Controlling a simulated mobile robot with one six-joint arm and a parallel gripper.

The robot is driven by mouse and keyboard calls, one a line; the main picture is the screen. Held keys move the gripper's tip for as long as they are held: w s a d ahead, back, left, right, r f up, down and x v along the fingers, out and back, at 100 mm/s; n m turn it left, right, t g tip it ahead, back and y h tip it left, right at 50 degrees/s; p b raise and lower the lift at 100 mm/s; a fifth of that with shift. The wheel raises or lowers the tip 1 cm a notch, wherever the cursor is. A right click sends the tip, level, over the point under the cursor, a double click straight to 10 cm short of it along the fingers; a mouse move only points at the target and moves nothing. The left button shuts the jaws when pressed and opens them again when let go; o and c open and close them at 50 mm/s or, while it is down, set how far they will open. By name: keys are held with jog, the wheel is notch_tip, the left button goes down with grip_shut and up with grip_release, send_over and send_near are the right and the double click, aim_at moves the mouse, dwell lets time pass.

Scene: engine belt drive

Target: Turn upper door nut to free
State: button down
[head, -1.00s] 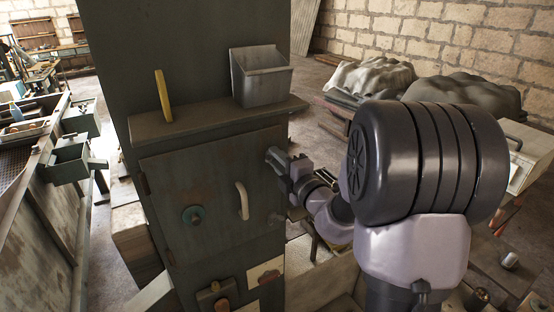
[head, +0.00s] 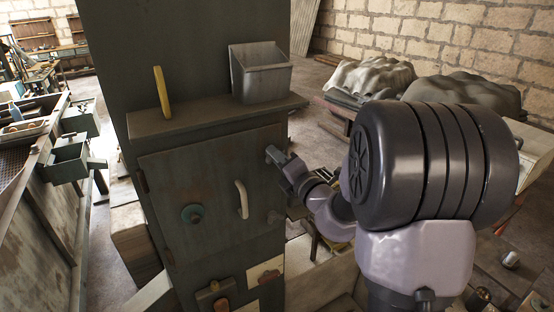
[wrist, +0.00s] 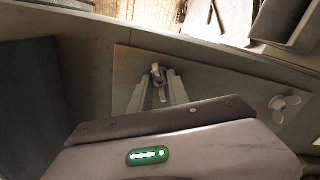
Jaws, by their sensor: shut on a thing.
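My gripper (head: 272,156) is at the door's upper right corner, shut on the upper door nut. In the wrist view the nut (wrist: 157,76) shows between the two finger tips of my gripper (wrist: 159,84). In the head view the fingers mostly hide this nut. A second wing nut (wrist: 285,103) sits apart at the right of the wrist view, untouched.
A shelf (head: 220,118) above the door bears a metal bin (head: 261,72) and a yellow upright piece (head: 162,92). Small fittings (head: 215,297) sit below the door. Covered heaps (head: 370,78) stand behind my arm.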

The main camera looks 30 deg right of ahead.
jog(key=shift+n+b, duration=4)
jog(key=shift+n, duration=2.3)
jog(key=c, duration=1.3)
grip_release()
jog(key=shift+o, duration=0.2)
